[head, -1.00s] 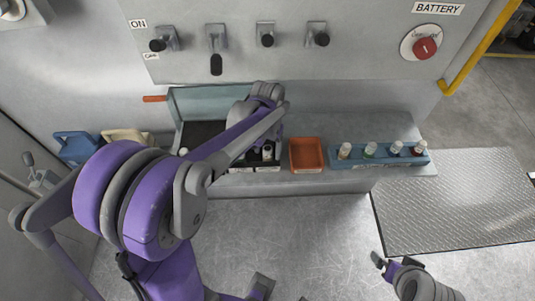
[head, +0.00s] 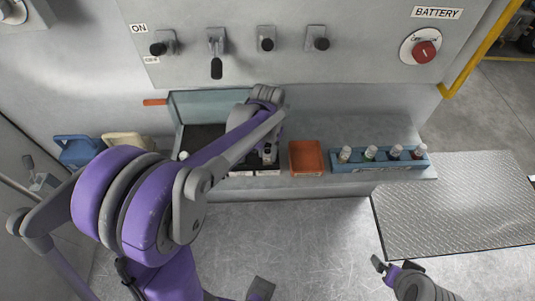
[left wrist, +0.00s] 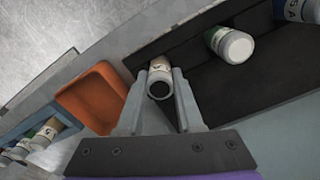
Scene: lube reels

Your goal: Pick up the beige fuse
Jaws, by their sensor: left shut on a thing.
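The beige fuse (left wrist: 160,68), a small cylinder with a pale beige band and a dark round end, sits between the fingertips of my left gripper (left wrist: 158,84) in the left wrist view. The gripper is shut on it, at the edge of the dark-lined box (left wrist: 235,100). In the head view my left arm covers most of this gripper and the fuse. My right gripper (head: 385,268) is low at the right in the head view, away from the bench; its finger gap is too small to judge.
Another white-capped fuse (left wrist: 232,44) lies in the box. An orange tray (head: 306,157) is just right of the box, then a blue rack (head: 380,164) with several fuses. Blue (head: 75,150) and beige (head: 125,142) jugs stand left. Switches line the panel above.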

